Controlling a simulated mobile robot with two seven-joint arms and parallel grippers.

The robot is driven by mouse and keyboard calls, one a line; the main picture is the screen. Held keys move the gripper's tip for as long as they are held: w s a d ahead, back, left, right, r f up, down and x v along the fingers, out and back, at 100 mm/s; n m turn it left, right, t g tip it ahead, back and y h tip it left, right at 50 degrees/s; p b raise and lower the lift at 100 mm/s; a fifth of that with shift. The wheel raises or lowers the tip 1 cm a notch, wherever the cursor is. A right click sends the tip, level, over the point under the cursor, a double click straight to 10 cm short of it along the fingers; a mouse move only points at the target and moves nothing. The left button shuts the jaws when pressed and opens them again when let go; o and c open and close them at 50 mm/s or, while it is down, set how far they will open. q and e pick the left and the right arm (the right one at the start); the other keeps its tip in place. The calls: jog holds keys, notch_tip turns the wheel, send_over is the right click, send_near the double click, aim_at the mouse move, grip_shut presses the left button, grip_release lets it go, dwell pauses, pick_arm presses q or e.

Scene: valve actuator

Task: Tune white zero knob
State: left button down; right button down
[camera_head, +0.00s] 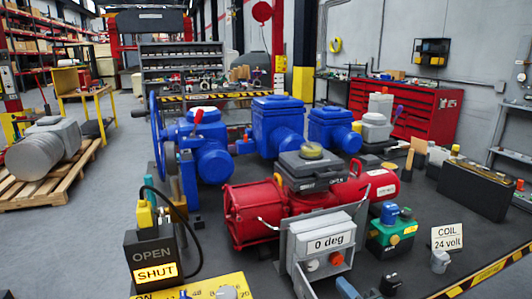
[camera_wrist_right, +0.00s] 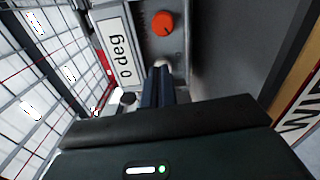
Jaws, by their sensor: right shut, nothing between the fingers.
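The white zero knob (camera_head: 312,265) is on the front of a grey control box (camera_head: 291,246), below its "0 deg" display (camera_head: 329,242). An orange-red knob (camera_head: 336,258) sits to its right. In the right wrist view, the white knob (camera_wrist_right: 161,64) is partly hidden at the tips of my right gripper (camera_wrist_right: 158,78), with the orange-red knob (camera_wrist_right: 163,24) beyond. My right gripper is shut and empty, its fingers pointing at the white knob. I cannot tell whether they touch it. My left gripper is out of view.
A red actuator (camera_head: 256,212) lies behind the box. A green-and-blue device (camera_head: 391,230) and a "COIL 24 volt" sign (camera_head: 447,238) stand to the right. An OPEN/SHUT indicator (camera_head: 153,262) with a black cable and a yellow panel (camera_head: 205,287) are to the left.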

aim_at(311, 264)
jog(key=shift+f+m, duration=0.2)
jog(key=shift+m, duration=0.2)
jog(key=shift+w, duration=0.15)
pick_arm(q)
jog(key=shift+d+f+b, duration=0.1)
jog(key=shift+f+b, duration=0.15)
jog(key=shift+b, duration=0.1)
pick_arm(e)
jog(key=shift+x, duration=3.3)
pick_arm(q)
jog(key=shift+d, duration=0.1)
pick_arm(e)
jog(key=shift+s+a, duration=0.25)
jog(key=shift+a, duration=0.3)
pick_arm(q)
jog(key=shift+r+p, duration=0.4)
jog(key=shift+p, duration=0.15)
pick_arm(e)
jog(key=shift+a+r, duration=0.1)
jog(key=shift+r, duration=0.05)
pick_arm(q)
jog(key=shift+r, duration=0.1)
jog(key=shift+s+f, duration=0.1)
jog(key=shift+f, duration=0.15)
